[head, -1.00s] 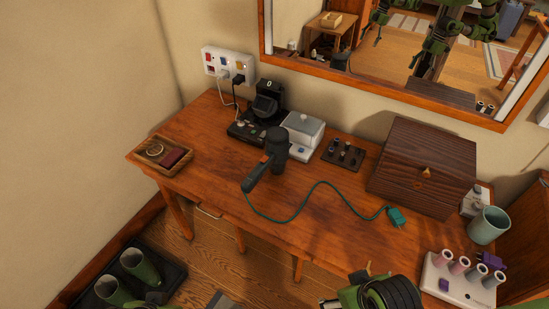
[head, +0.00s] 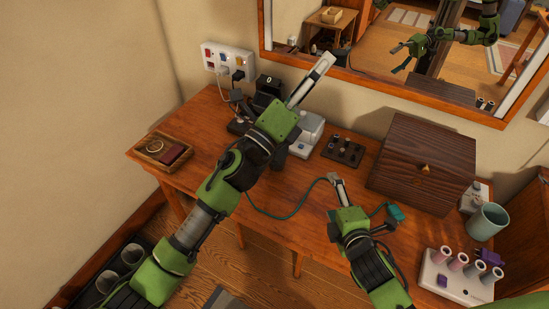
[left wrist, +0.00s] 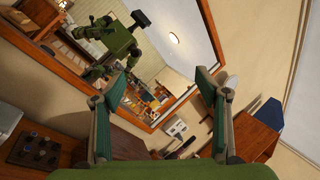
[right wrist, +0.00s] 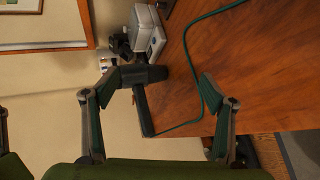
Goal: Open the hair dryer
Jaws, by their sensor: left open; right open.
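The black hair dryer is mostly hidden behind my left arm in the head view. In the right wrist view the dryer (right wrist: 141,76) shows its dark barrel and handle, lined up between my right fingertips, with table beyond. Its green cord (head: 276,215) curves over the table to a teal plug (head: 396,212). My right gripper (right wrist: 160,76) is open and empty. It is over the table, right of the dryer, in the head view (head: 364,202). My left gripper (left wrist: 164,72) is open and empty, raised near the wall and mirror; it also shows in the head view (head: 325,62).
A wall socket panel (head: 228,61) holds plugs at the back left. A wooden tray (head: 160,150), a white-lidded box (head: 308,130), a dark knobbed block (head: 342,149), a wooden chest (head: 425,168), a mug (head: 488,222) and a spool holder (head: 455,280) crowd the table.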

